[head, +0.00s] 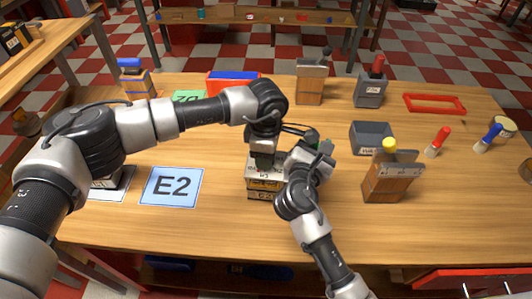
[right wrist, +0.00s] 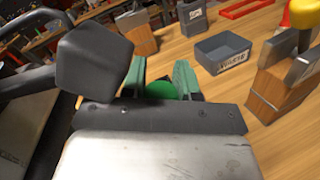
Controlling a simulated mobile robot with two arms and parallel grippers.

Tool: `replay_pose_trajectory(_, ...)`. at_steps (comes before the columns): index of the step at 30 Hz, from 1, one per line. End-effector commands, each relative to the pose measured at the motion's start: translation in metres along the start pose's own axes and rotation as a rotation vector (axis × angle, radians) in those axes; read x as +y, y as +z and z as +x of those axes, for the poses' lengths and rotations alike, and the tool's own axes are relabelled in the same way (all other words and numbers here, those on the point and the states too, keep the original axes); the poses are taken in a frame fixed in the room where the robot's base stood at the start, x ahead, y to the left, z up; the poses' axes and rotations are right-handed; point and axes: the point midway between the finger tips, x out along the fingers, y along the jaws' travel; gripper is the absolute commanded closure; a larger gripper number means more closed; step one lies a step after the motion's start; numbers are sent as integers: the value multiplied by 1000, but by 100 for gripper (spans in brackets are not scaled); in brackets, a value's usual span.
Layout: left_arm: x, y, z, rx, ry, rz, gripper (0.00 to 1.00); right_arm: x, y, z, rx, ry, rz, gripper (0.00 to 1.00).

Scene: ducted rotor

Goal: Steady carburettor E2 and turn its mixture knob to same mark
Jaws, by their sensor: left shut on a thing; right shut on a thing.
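Carburettor E2 (head: 262,187), a wooden block with an E2 label on its front, stands upright on the table. My left gripper (head: 264,165) comes down on it from above and is shut on its body; my arms hide much of its top. My right gripper (head: 312,150) is at its upper right. In the right wrist view, the green fingers of my right gripper (right wrist: 160,82) are closed around a round green knob (right wrist: 161,91). The knob's mark and pointer are hidden.
A grey bin (head: 371,137) and a yellow-knobbed wooden block (head: 386,180) stand to the right. Red-knobbed (head: 370,88) and dark-knobbed (head: 311,84) blocks stand behind. A red frame (head: 434,103) lies at back right. The table's front strip (head: 220,228) is clear.

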Motion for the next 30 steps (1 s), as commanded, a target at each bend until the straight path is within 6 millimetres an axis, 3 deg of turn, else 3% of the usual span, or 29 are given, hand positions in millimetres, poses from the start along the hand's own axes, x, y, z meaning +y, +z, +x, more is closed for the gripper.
replay_pose_trajectory(30,1,0,-1,2,2,966,80,-1,-1,0,1,-1,-2,100)
